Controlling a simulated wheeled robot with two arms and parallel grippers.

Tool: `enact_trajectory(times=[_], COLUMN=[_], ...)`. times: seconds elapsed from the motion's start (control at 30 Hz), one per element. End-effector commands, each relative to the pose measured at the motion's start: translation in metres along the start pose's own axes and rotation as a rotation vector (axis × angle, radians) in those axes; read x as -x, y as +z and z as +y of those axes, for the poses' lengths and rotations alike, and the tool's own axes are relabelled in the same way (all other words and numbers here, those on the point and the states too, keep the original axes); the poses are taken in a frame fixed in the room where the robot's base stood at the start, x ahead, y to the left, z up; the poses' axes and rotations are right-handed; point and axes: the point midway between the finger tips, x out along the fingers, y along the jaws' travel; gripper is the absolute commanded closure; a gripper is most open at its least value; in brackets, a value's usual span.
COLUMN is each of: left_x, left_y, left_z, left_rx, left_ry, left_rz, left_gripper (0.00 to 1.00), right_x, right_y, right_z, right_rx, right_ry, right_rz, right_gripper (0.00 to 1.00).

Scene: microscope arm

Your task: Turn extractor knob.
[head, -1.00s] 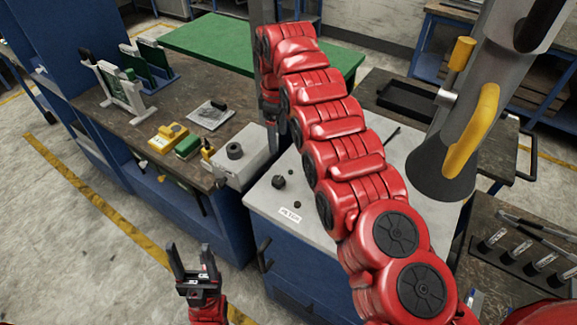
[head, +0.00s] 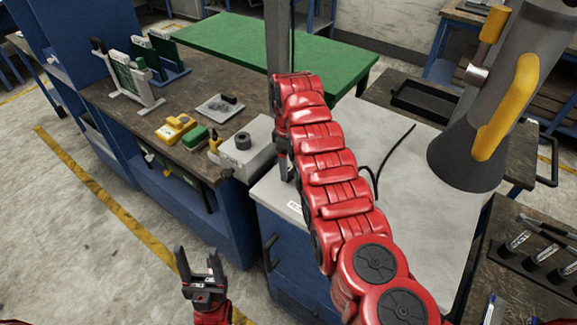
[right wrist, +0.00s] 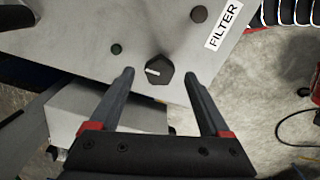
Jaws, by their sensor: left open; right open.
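A black faceted knob (right wrist: 158,70) with a white pointer mark sits on a grey panel (right wrist: 75,45) in the right wrist view. The open fingers of my right gripper (right wrist: 160,78) reach towards it, one tip on each side; I cannot tell whether they touch it. A "FILTER" label (right wrist: 223,27) and two small round buttons are nearby. In the head view, my right arm hides the knob, and the label (head: 295,207) shows only partly. My left gripper (head: 198,258) is open and empty above the floor at lower left.
A grey extractor hood (head: 462,155) with a yellow handle (head: 507,108) hangs at the right. A workbench (head: 190,85) at the left holds circuit-board stands, yellow and green boxes and a grey box (head: 247,150). A rack of vials (head: 540,262) stands at right. A black cable lies on the white top.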

Motion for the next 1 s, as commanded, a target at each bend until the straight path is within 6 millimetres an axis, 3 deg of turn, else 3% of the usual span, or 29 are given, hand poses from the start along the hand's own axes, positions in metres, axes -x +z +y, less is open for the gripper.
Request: enact_trajectory(times=[0.2,0.5,0.93,1.0], left_x=[-0.007,-0.007,-0.007,-0.007], left_y=[-0.001,-0.001,-0.001,-0.001], left_z=[0.000,0.000,0.000,0.000], left_rx=[0.000,0.000,0.000,0.000], left_ry=[0.000,0.000,0.000,0.000], left_rz=[0.000,0.000,0.000,0.000], left_gripper=[0.40,0.40,0.40,0.40], right_x=[-0.019,-0.023,-0.023,-0.022], right_y=[0.000,-0.001,-0.001,-0.001], right_z=[0.000,0.000,0.000,0.000], right_rx=[0.000,0.000,0.000,0.000], right_ry=[-0.001,-0.001,-0.001,-0.001], right_rz=[0.001,0.002,0.002,0.002], right_gripper=[0.19,0.19,0.95,1.00])
